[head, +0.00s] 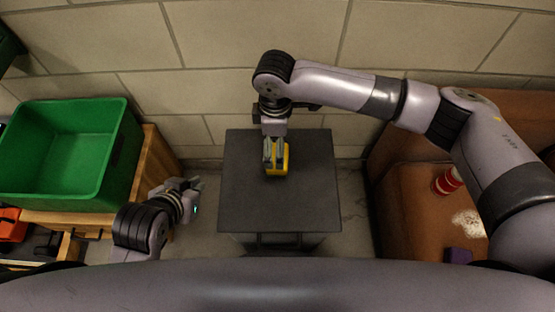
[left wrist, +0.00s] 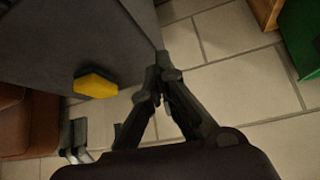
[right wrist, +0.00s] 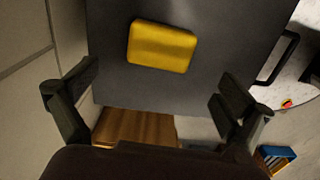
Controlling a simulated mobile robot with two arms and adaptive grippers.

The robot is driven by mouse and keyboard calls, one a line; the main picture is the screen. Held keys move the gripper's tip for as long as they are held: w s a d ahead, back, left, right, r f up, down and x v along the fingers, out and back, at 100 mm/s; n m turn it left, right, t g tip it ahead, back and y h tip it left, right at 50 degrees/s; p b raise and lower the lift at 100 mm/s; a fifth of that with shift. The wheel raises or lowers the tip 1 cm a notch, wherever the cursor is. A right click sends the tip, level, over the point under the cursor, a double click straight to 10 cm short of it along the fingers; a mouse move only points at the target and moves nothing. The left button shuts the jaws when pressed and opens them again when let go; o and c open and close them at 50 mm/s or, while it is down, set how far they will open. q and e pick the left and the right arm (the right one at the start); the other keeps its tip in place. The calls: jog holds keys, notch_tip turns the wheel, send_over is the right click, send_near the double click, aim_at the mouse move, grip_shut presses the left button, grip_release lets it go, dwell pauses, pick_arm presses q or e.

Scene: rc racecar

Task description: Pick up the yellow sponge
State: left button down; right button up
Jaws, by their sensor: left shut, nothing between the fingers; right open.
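The yellow sponge (head: 284,160) lies on a dark grey square table (head: 250,205) in the middle of the head view. My right gripper (head: 273,165) is above the sponge and hides part of it. In the right wrist view, the sponge (right wrist: 162,46) lies ahead of the open, empty fingers of my right gripper (right wrist: 158,95), apart from them. The left wrist view shows the sponge (left wrist: 96,84) with a dark green side, at left. My left gripper (head: 194,185) is left of the table, and its fingertips (left wrist: 158,72) are together with nothing between them.
A green bin (head: 65,150) stands on a wooden surface at left. A brown couch-like seat (head: 405,200) at right holds a red-and-white can (head: 447,181) and a purple block (head: 458,256). A block wall (head: 270,25) is behind the table. The tabletop around the sponge is clear.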

aim_at(270, 173)
notch_tip(270, 173, down, 3)
jog(key=shift+r+b, duration=0.15)
jog(key=shift+b, duration=0.2)
jog(key=f, duration=0.1)
jog(key=f+b, duration=0.1)
jog(key=f, duration=0.1)
jog(key=f+b, duration=0.1)
jog(key=shift+d+f, duration=0.25)
jog(key=shift+f, duration=0.2)
pick_arm(q)
jog(key=w+d+r+t+h, duration=0.2)
jog(key=w+d+r+t, duration=0.2)
jog(key=w+r+t, duration=0.4)
notch_tip(270, 173, up, 4)
jog(key=shift+w+f+t, duration=0.2)
jog(key=shift+w+t, duration=0.1)
jog(key=shift+w, duration=0.45)
jog(key=shift+d, duration=0.1)
pick_arm(e)
jog(key=c, duration=1)
jog(key=shift+c, duration=0.2)
pick_arm(q)
jog(key=shift+f, duration=0.1)
pick_arm(e)
jog(key=shift+r, duration=0.2)
